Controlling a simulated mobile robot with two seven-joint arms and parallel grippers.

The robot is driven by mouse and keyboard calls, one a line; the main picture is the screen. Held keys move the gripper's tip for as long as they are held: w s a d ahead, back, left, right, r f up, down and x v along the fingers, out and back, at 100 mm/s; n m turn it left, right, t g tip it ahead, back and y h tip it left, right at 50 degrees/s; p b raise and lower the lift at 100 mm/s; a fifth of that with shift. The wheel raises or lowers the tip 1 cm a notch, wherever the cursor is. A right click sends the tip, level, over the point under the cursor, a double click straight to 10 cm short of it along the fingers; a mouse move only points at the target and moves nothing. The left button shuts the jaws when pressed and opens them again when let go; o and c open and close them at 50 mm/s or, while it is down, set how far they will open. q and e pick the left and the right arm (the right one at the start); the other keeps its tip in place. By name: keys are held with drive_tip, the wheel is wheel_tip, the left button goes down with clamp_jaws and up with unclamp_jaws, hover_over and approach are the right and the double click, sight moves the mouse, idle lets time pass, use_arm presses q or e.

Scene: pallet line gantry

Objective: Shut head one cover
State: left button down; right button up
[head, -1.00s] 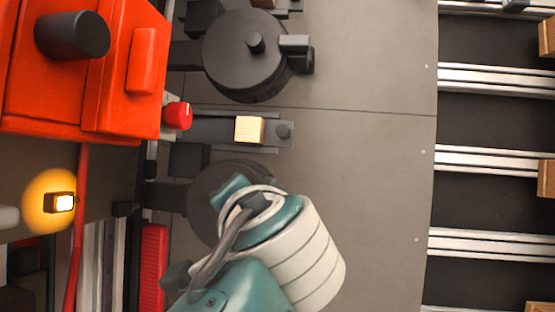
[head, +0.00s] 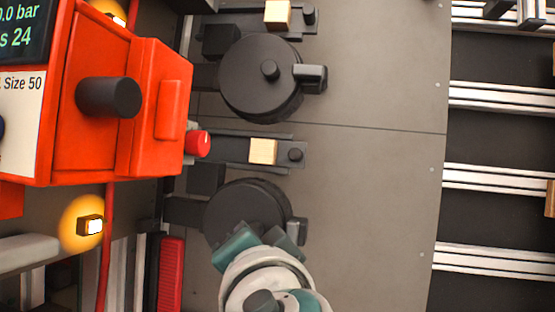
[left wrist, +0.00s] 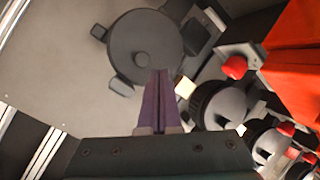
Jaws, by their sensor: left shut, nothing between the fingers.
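Two round black covers with centre knobs lie flat on dark mounts on the grey plate in the head view: an upper one (head: 258,90) and a lower one (head: 236,205). Each has a small grey-black handle on its right side. No label tells which is head one. My left gripper (head: 262,243) is over the near edge of the lower cover, hiding part of it. Its fingertips are hidden there. In the left wrist view, its purple fingers (left wrist: 159,73) are shut and empty, pointing toward a round cover (left wrist: 135,35) by its knob; contact cannot be told. My right gripper is not in view.
A red box (head: 160,60) with a dark knob and a red button (head: 198,143) stands at the left. A wooden block (head: 263,151) lies on a dark rail between the covers. The plate right of the covers is clear, then come metal rails (head: 490,177).

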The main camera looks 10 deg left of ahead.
use_arm(q)
drive_tip(key=shift+s+a+r+p, duration=0.15)
drive_tip(key=shift+s+r+p, duration=0.35)
drive_tip(key=shift+s+p, duration=0.3)
drive_tip(key=shift+s+a+r+p, duration=0.1)
drive_tip(key=shift+s+r+p, duration=0.45)
drive_tip(key=shift+s, duration=0.3)
drive_tip(key=shift+f, duration=0.1)
drive_tip(key=s+a+r+n+g+h+p, duration=0.1)
drive_tip(key=s+a+r+n+g+p, duration=0.3)
drive_tip(key=s+r+p, duration=0.4)
drive_tip(key=s+a+r+n+g+h+p, duration=0.1)
drive_tip(key=s+a+r+n+g+p, duration=0.15)
drive_tip(key=s+a+r+p, duration=0.65)
drive_tip(key=s+d+r+m+g+h+p, duration=0.2)
drive_tip(key=s+d+r+h+p, duration=0.15)
drive_tip(key=r+p, duration=0.45)
wheel_tip(320, 180, up, 34)
drive_tip(key=p, duration=3.5)
drive_tip(key=shift+d+p, duration=0.15)
drive_tip(key=shift+p, duration=0.15)
drive_tip(key=shift+r+n+y, duration=0.1)
drive_tip(key=shift+n+y, duration=0.15)
